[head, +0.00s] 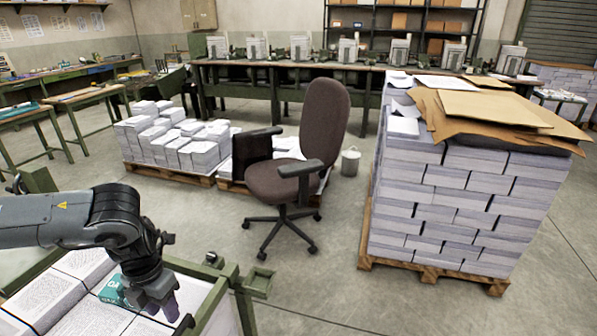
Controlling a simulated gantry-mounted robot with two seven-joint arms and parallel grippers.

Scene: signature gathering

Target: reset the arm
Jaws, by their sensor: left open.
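My left arm comes in from the left, and its gripper (161,308) points down over a green-framed cart (215,300) at the lower left. The gripper is open, with its two purplish fingertips a little apart and nothing seen between them. Printed paper stacks (48,298) fill the cart below it. A teal item (110,289) lies on the stacks just left of the gripper, partly hidden by it. I cannot tell whether the fingertips touch the paper. My right arm is not in view.
An office chair (285,182) stands mid-floor. A tall paper pile (450,200) on a pallet (430,272) stands at right, with brown sheets (490,108) on top. Lower paper stacks (180,145) sit on pallets behind. A long workbench (300,67) runs along the back. Floor right of the cart is clear.

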